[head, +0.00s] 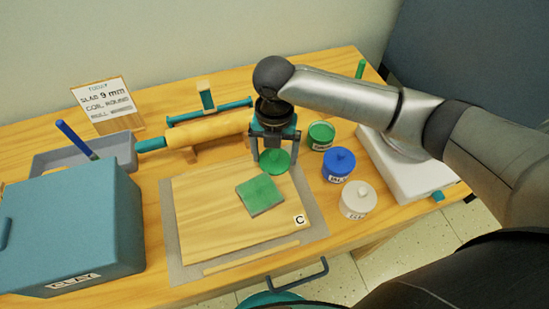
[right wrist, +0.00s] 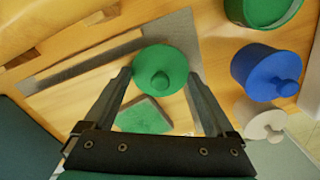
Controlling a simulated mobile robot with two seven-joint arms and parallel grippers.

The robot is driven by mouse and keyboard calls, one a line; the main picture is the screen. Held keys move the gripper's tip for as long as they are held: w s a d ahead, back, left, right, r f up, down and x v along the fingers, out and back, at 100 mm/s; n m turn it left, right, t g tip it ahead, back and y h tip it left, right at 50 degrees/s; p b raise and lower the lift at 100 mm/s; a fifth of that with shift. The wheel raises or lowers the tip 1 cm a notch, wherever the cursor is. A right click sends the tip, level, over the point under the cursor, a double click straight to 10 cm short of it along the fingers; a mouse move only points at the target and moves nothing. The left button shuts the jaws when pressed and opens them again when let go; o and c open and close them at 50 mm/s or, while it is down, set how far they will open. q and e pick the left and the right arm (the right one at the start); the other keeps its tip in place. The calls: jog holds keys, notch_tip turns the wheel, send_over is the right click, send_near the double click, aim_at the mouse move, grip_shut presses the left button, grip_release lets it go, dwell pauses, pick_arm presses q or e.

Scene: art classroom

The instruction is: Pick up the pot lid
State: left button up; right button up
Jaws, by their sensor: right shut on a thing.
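The round green pot lid (head: 275,162) is between the fingers of my right gripper (head: 275,156), over the back right part of the wooden board. In the right wrist view the lid's small knob faces up, and the lid (right wrist: 160,70) sits between the two fingertips (right wrist: 159,78). My right gripper is shut on it. I cannot tell whether the lid is clear of the board. The open green pot (head: 321,136) stands to the right of the lid, without a cover. My left gripper is not in view.
A green square slab (head: 261,194) lies on the board (head: 205,215), in front of the lid. A blue lidded pot (head: 338,165) and a white lidded pot (head: 357,200) stand to the right. A rolling pin (head: 208,129) lies behind; a teal clay box (head: 75,225) stands left.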

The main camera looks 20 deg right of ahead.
jog(key=c, duration=0.4)
jog(key=shift+r, duration=0.1)
